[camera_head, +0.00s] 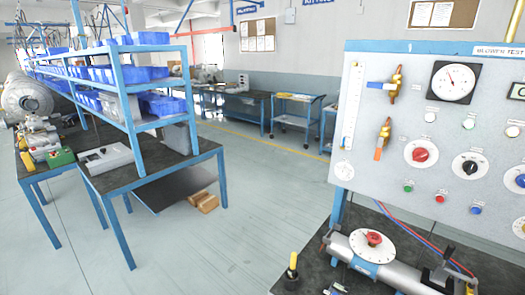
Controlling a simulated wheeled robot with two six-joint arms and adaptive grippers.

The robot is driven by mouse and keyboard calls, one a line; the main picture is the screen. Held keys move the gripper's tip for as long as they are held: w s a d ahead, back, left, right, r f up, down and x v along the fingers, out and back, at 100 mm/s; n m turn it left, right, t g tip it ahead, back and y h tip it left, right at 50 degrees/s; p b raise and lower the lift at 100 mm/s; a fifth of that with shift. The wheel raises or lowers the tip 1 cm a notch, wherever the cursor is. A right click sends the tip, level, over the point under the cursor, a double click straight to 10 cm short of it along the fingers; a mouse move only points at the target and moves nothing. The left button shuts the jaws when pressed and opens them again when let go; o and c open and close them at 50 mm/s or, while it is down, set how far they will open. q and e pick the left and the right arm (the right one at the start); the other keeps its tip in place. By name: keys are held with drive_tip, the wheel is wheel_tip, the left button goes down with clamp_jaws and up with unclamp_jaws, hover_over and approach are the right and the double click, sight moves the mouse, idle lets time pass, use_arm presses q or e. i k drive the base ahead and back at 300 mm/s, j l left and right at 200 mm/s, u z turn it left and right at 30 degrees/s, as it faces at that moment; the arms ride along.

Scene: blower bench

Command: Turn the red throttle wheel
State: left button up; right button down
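Two round white dials with red centres are in view, and I cannot tell from their looks which one is the throttle wheel. One red knob (421,155) sits on a white dial on the upright test panel (400,200) at the right. The other red hub (374,238) is on a white disc on top of the silver and blue cylindrical unit (395,272) on the dark bench below. Nothing touches either of them. Neither of my grippers is in view.
The panel also carries a round gauge (453,82), a black knob (470,167), orange-handled valves (383,139) and small coloured buttons. A yellow-topped post (292,266) stands on the bench's left. Open floor (235,240) lies between the bench and the blue rack (133,110).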

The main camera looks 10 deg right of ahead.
sight(376, 238)
drive_tip(key=k+l+z, duration=0.15)
drive_tip(key=z, duration=1.5)
drive_tip(key=k+l, duration=0.05)
